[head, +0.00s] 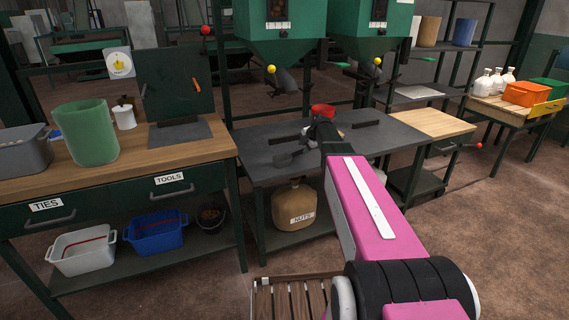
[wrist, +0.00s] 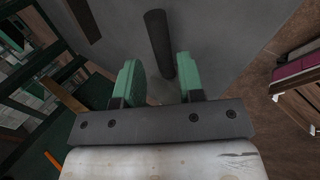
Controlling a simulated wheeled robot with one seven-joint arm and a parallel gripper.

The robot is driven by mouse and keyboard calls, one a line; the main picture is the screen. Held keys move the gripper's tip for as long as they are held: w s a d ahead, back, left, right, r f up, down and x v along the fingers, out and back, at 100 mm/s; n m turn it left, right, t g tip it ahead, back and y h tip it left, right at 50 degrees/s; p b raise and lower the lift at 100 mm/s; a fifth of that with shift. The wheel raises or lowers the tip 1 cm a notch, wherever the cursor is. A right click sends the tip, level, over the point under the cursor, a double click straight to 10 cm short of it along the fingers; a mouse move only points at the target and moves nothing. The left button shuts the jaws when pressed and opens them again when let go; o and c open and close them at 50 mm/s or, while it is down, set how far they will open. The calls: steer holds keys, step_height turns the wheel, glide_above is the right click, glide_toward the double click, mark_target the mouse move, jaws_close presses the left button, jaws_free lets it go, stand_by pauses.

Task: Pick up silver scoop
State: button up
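A dark grey scoop-shaped tool (head: 287,158) lies on the grey work table (head: 268,172), just left of my arm in the head view. It looks dark rather than bright silver. My gripper (wrist: 157,84) has two green fingers, apart with nothing clasped between them. In the wrist view a dark rod (wrist: 160,45) lies over the grey surface, its near end just beyond the gap between the fingers. I cannot tell whether this rod is the scoop's handle or a table bar.
Dark bars (head: 367,123) lie on the table. Green hoppers (head: 280,30) with spouts hang above it. A tan NUTS bag (head: 298,205) stands on the shelf below. A wooden bench (head: 205,147) with a green bin (head: 86,132) is at left; a wooden-topped surface (head: 433,123) adjoins right.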

mark_target(302, 150)
steer(key=shift+d+x, duration=0.2)
steer(key=shift+x, duration=2.5)
jaws_close()
